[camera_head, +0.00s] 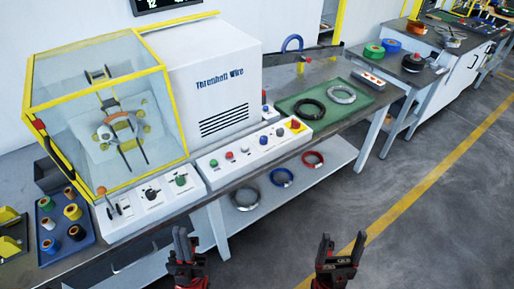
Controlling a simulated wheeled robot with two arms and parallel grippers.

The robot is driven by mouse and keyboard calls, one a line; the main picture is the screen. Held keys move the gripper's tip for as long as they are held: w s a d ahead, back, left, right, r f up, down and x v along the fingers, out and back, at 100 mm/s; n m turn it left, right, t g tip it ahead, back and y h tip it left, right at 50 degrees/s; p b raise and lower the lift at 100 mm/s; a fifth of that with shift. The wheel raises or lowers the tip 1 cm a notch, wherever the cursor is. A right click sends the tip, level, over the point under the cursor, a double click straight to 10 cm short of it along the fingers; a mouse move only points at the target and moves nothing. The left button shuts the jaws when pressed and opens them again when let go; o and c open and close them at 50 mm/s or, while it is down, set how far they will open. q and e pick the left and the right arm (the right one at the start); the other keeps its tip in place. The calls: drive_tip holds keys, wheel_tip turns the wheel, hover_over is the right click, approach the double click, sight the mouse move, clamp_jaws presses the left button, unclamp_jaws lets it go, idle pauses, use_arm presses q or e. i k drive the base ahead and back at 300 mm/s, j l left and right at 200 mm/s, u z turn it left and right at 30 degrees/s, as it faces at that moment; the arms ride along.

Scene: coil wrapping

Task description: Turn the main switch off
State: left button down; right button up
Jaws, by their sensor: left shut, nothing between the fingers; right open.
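A red knob on a yellow plate, which looks like the main switch (295,124), sits at the right end of the long white control panel (240,158) on the bench front. Its exact setting is too small to tell. My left gripper (184,240) is shut and empty, low in the view in front of the bench, below and left of the switch. My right gripper (342,248) is open and empty, low in front of the bench, below and slightly right of the switch. Neither gripper touches anything.
A yellow-framed clear enclosure (60,90) and a white machine housing (215,75) stand behind the panels. A green mat (322,118) with coils lies right of the switch. A blue tray (58,262) with spools is at left. Floor in front is free.

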sight(296, 124)
drive_tip(key=i+l, duration=0.35)
drive_tip(key=i, duration=0.15)
drive_tip(key=i+l, duration=0.35)
drive_tip(key=i, duration=0.2)
